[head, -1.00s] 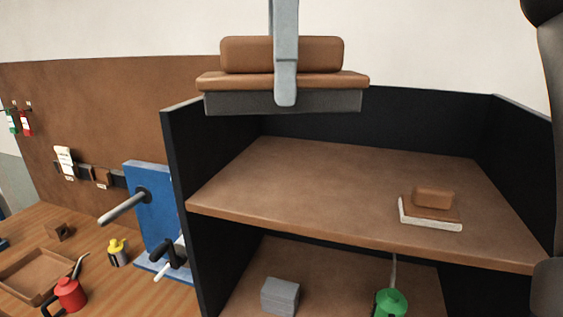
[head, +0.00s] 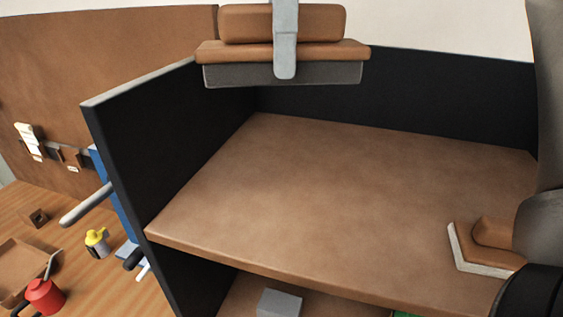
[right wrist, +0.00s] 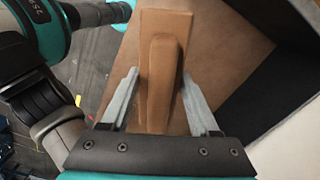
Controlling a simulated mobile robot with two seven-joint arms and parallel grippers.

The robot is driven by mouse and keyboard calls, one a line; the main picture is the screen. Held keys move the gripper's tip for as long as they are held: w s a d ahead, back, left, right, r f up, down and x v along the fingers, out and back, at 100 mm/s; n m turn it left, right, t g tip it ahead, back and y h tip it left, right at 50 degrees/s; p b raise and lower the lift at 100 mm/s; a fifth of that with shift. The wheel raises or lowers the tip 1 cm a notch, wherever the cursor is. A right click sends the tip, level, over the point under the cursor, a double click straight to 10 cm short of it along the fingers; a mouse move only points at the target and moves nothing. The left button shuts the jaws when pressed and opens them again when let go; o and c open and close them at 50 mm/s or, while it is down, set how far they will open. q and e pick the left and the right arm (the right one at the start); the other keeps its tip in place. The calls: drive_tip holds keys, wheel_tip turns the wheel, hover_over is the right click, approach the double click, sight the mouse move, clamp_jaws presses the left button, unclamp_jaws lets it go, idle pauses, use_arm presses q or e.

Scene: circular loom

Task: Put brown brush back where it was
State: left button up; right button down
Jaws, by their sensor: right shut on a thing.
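The brown brush (head: 235,52), with a brown handle block and dark grey bristles, is at the top of the head view. My right gripper (head: 285,62) is shut on it, one grey finger crossing its near side. The brush is level, bristles down, and appears held above the shelf. In the right wrist view the brush handle (right wrist: 160,80) sits between both fingers. A second brown brush with white bristles (head: 490,240) lies on the upper shelf at the right, partly hidden by my arm. My left gripper is not in view.
The brown upper shelf (head: 300,200) is mostly bare, with black walls at left (head: 170,120) and back. A grey block (head: 280,302) sits on the lower shelf. Left of the shelf, the wooden table holds a red can (head: 44,296), a yellow-topped bottle (head: 97,240) and a tray.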

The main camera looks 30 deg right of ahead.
wheel_tip(320, 180, down, 12)
drive_tip(key=shift+r+b, duration=0.2)
drive_tip(key=shift+b, duration=1)
drive_tip(key=shift+f+b, duration=0.3)
drive_tip(key=shift+f, duration=0.65)
drive_tip(key=shift+w+d+f, duration=0.1)
drive_tip(key=shift+f, duration=1.45)
drive_tip(key=shift+f, duration=0.1)
drive_tip(key=shift+c, duration=0.6)
unclamp_jaws()
